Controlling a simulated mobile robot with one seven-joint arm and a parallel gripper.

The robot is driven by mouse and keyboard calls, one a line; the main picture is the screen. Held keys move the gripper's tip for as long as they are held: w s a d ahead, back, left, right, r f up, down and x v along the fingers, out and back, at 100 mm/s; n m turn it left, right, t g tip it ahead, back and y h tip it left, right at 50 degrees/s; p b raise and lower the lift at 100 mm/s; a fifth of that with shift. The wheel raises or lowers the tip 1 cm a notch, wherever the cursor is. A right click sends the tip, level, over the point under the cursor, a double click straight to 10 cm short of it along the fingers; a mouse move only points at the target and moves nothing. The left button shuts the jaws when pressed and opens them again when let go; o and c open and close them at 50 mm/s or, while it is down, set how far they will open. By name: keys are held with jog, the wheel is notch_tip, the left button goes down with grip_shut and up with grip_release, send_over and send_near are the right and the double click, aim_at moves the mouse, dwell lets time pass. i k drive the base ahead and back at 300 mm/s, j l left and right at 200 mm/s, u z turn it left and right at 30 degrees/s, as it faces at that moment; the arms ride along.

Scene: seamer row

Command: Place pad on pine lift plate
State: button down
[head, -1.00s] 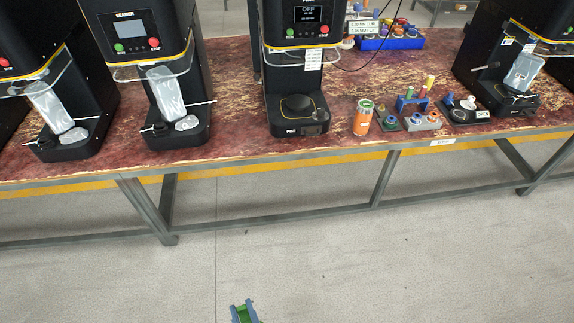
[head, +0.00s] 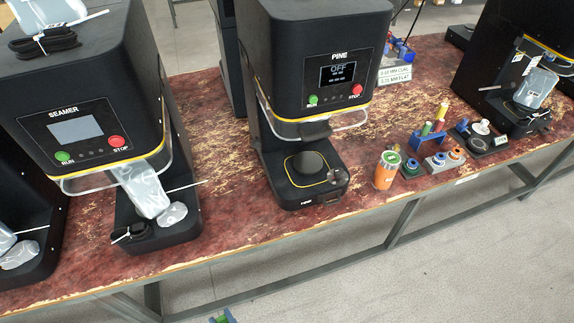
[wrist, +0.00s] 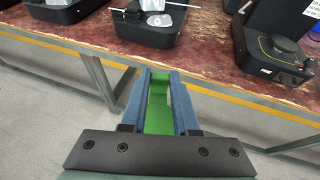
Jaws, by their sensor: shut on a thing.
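The Pine machine (head: 318,40) stands mid-bench in the head view, its screen reading OFF. Its lift plate (head: 306,163) is a dark round disc on the low front base, under the machine's head, and it looks bare. The plate also shows at the right of the wrist view (wrist: 283,44). My gripper (wrist: 160,78) has blue fingers shut with a green piece (wrist: 158,118) between them, which I take for the pad; its full shape is hidden. In the head view my gripper (head: 222,318) barely shows at the bottom edge, in front of the bench and apart from the plate.
A Seamer machine (head: 85,130) with a clear guard stands left of Pine. An orange can with a green top (head: 386,170) and small coloured parts on grey blocks (head: 440,160) stand to its right. A clear guard bar (head: 325,125) crosses Pine's front. The floor before the bench is clear.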

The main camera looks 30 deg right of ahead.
aim_at(309, 161)
jog(key=i+z, duration=0.35)
jog(key=i+j+z, duration=0.2)
jog(key=i+z, duration=0.15)
jog(key=i+l+z, duration=0.15)
jog(key=i+l, duration=0.25)
jog(key=i, duration=0.05)
